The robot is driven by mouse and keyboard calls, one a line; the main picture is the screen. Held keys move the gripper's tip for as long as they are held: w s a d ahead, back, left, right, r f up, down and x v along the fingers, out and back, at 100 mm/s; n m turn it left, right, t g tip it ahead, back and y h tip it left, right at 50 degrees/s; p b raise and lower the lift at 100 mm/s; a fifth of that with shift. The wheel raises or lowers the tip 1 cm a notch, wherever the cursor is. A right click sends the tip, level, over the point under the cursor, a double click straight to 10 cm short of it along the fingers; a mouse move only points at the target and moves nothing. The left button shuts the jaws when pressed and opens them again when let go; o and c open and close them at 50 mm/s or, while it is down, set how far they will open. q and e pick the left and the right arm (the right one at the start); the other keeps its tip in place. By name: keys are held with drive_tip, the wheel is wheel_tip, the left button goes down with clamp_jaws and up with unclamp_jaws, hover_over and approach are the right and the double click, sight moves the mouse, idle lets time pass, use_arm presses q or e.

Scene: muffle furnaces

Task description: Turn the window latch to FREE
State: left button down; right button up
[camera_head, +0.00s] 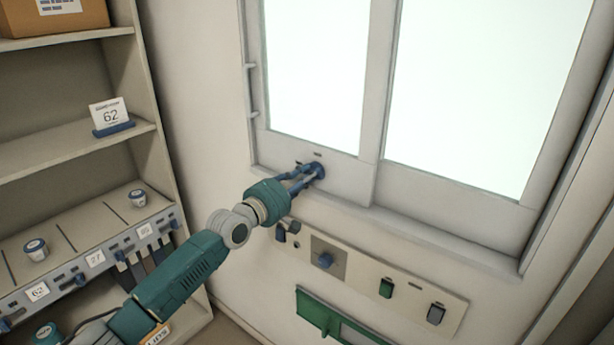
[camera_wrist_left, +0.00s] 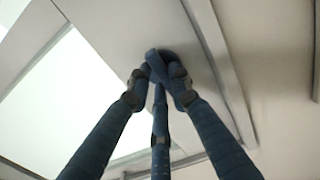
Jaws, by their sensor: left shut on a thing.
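The window latch (camera_head: 319,169) is a small dark blue knob on the bottom rail of the left window pane. In the left wrist view the latch (camera_wrist_left: 158,54) shows between the fingertips, partly hidden by them. My left gripper (camera_head: 308,174) reaches it from below left, its blue fingers shut on the latch. The left wrist view shows the fingers of my left gripper (camera_wrist_left: 158,72) closed together around it. Small dark marks sit by the latch on the rail; I cannot read them or tell which one the latch points to. My right gripper is not in view.
Below the window is a wall panel (camera_head: 358,262) with a blue knob and several switches. A green handle-like frame (camera_head: 318,314) is under it. A shelf unit (camera_head: 70,150) with labels, small pots and a box stands at the left. The window sill (camera_head: 420,235) juts out.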

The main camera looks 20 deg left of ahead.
use_arm(q)
drive_tip(key=m+b, duration=0.1)
drive_tip(key=m, duration=0.5)
drive_tip(key=m+b, duration=0.1)
drive_tip(key=m, duration=0.4)
drive_tip(key=m+b, duration=0.2)
drive_tip(key=m, duration=0.4)
drive_tip(key=shift+d+f+m, duration=0.2)
drive_tip(key=shift+f+m, duration=0.05)
drive_tip(key=shift+m, duration=0.05)
idle(0.6)
drive_tip(key=c, duration=1.6)
unclamp_jaws()
drive_tip(key=shift+s, duration=0.1)
drive_tip(key=shift+o, duration=0.2)
